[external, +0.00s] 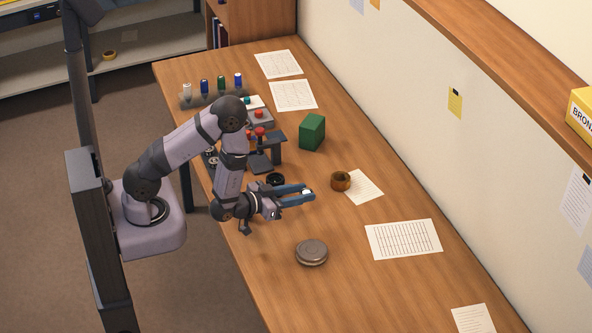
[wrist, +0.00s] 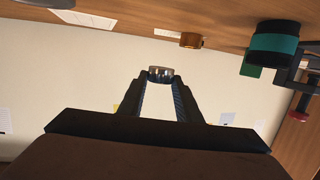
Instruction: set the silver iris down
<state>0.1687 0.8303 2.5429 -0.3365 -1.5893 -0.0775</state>
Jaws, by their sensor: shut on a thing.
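The silver iris (wrist: 160,74) is a small shiny round piece between the fingertips of my gripper (wrist: 160,78) in the wrist view. The fingers are shut on its two sides. In the external view my gripper (external: 308,193) reaches right over the middle of the wooden table, and the iris shows as a small pale spot at its tips. It appears held above the tabletop; the exact height is hard to tell.
A brown ring (external: 340,181) lies right of my gripper, by a paper sheet. A round grey-brown tin (external: 311,253) sits in front. A green block (external: 312,132) and a dark stand (external: 270,155) are behind. A teal-and-black cylinder (wrist: 273,42) shows in the wrist view.

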